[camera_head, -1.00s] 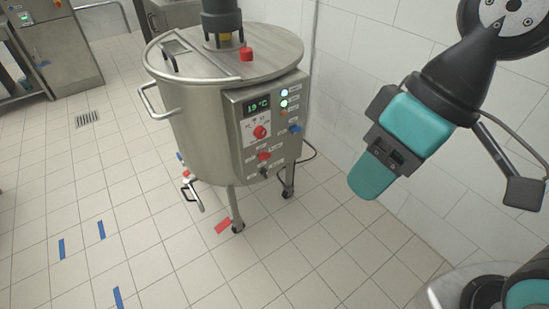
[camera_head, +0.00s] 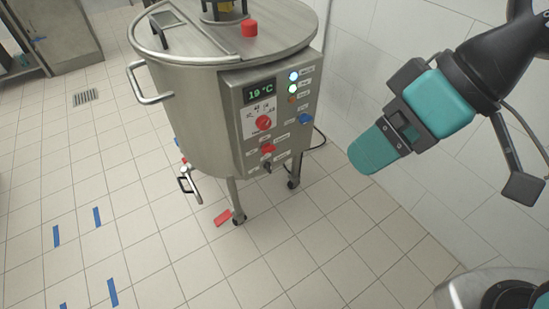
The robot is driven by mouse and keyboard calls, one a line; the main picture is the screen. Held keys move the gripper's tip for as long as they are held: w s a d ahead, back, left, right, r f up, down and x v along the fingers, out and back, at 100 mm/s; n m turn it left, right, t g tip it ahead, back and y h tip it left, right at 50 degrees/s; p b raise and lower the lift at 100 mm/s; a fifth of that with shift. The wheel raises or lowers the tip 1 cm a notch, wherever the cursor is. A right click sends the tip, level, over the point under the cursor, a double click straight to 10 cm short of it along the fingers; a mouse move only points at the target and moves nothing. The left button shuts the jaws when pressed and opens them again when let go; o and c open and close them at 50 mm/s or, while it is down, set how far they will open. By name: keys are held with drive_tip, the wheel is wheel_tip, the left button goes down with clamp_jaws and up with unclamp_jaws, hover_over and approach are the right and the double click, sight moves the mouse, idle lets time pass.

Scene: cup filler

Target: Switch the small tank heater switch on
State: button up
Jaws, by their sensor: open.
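The small steel tank (camera_head: 195,125) stands on wheeled legs left of centre. Its control panel (camera_head: 240,125) faces front right. The panel has a display (camera_head: 260,91) reading 19 °C, a red knob (camera_head: 263,122), a red switch (camera_head: 268,149), a black switch (camera_head: 267,167), a blue switch (camera_head: 305,118) and lit indicators (camera_head: 293,76). The labels are too small to read, so I cannot tell which is the heater switch. My gripper (camera_head: 372,153) has teal fingers and is right of the panel, apart from it. It is open and empty; the gap between the fingers is hard to see.
A white tiled wall (camera_head: 450,215) runs behind and to the right. A tap (camera_head: 187,181) sticks out at the tank's lower left. A cable (camera_head: 320,140) hangs behind the panel. Blue tape (camera_head: 97,217) and red tape (camera_head: 222,217) mark the floor. The tiled floor in front is clear.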

drive_tip(key=w+a+f+n+t+y+b, duration=0.1)
drive_tip(key=w+a+f+t+y+b, duration=0.15)
drive_tip(key=f+b, duration=0.5)
drive_tip(key=w+a+f+t+y+b, duration=0.1)
drive_tip(key=w+a+f+b, duration=0.25)
drive_tip(key=f+b, duration=0.4)
drive_tip(key=w+a+f+n+t+y+b, duration=0.1)
drive_tip(key=w+a+f+y+b, duration=0.1)
drive_tip(key=w+f+b, duration=0.4)
drive_tip(key=m+t+h+b, duration=0.1)
drive_tip(key=m+t+b, duration=0.2)
drive_tip(key=t+b, duration=1.15)
approach(270, 152)
drive_tip(key=w+a+r+g+p, duration=0.1)
drive_tip(key=w+p, duration=0.1)
drive_tip(key=p, duration=0.1)
drive_tip(key=w+a+r+g+p, duration=0.1)
drive_tip(key=w+g+p, duration=0.1)
drive_tip(key=p, duration=0.1)
drive_tip(key=w+a+r+g+p, duration=0.1)
drive_tip(key=w+r+p, duration=0.1)
drive_tip(key=w+p, duration=0.1)
drive_tip(key=shift+w+a+g+p, duration=0.1)
drive_tip(key=shift+a+g+p, duration=0.2)
drive_tip(key=shift+g+p, duration=0.1)
drive_tip(key=shift+w+a+f, duration=0.15)
drive_tip(key=shift+w+a, duration=0.15)
drive_tip(key=shift+w, duration=0.3)
drive_tip(key=shift+c, duration=0.2)
